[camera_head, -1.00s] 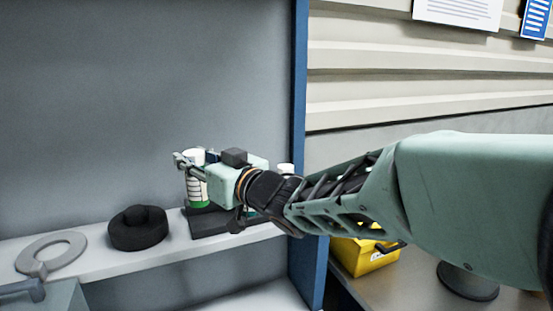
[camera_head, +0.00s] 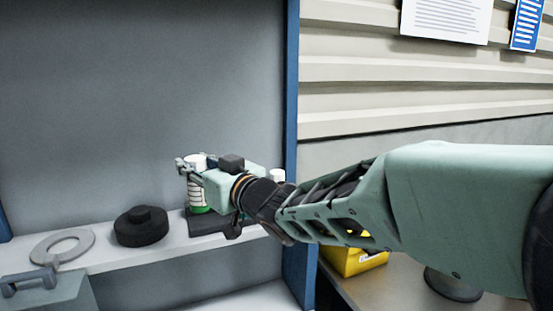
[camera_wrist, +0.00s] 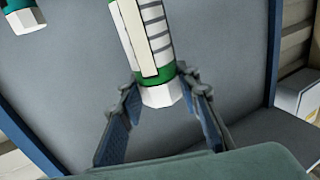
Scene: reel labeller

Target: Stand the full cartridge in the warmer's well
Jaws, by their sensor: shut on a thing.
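The cartridge (camera_head: 197,192) is a white cylinder with dark stripes and a green band. In the wrist view its white end (camera_wrist: 161,95) sits between the two fingers of my gripper (camera_wrist: 163,100), which is shut on it. In the head view my gripper (camera_head: 190,166) holds it roughly upright at its top. A low black block (camera_head: 208,222), perhaps the warmer, is on the shelf beneath it. My arm partly hides this block. I cannot tell whether the cartridge's lower end touches the block or is in a well.
A second white-topped item (camera_head: 277,175) is just right of my gripper, partly hidden. A black round reel (camera_head: 141,228) and a grey ring (camera_head: 47,252) lie to the left on the white shelf (camera_head: 110,256). A blue post (camera_head: 291,130) stands at right, with a yellow bin (camera_head: 350,262) beyond.

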